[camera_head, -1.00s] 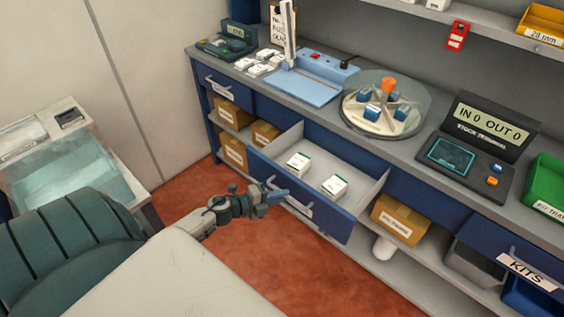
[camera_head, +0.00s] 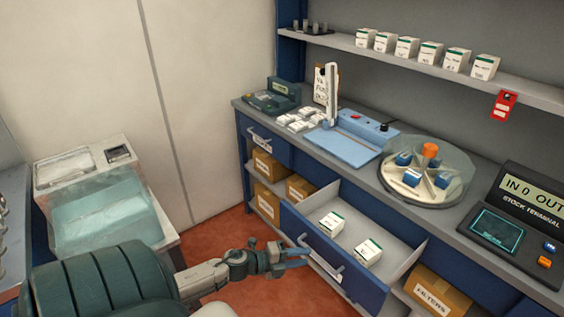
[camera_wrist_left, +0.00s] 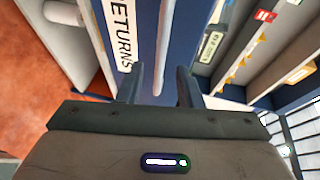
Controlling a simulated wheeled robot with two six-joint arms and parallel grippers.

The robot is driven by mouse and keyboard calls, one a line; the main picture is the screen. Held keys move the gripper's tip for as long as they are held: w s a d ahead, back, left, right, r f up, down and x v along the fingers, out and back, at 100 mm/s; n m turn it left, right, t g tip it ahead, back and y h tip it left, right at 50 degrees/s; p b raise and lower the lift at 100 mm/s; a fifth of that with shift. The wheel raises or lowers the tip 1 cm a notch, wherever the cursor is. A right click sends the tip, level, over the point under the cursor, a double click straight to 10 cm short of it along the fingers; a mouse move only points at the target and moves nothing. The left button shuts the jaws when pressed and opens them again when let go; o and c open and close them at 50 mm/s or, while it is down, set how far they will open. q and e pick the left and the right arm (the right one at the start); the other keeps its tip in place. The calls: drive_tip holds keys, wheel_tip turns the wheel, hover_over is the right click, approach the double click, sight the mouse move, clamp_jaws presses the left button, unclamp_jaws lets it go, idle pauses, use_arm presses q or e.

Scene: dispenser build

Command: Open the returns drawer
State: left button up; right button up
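The returns drawer (camera_head: 335,262), blue-fronted with a pale interior, stands pulled out from under the counter. Two white boxes with green tops, one at the back left (camera_head: 331,224) and one in front (camera_head: 367,252), lie inside it. A grey bar handle (camera_head: 322,262) is on its front. My left gripper (camera_head: 300,257) is at the handle's left end, its fingers apart. In the left wrist view its fingers (camera_wrist_left: 158,88) stand apart over the blue drawer front, beside the RETURNS label (camera_wrist_left: 124,30). I cannot tell whether they touch the handle. My right gripper is not in view.
A closed drawer (camera_head: 265,143) is to the left. Cardboard boxes (camera_head: 268,203) sit on shelves below the counter, and another box (camera_head: 437,292) is at the right. A clear-sided bin (camera_head: 105,215) stands at the left. Red floor is free before the drawer.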

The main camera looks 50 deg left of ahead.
use_arm(q)
drive_tip(key=v, duration=0.7)
drive_tip(key=shift+s, duration=0.25)
drive_tip(key=shift+a+f, duration=0.1)
drive_tip(key=shift+a, duration=0.1)
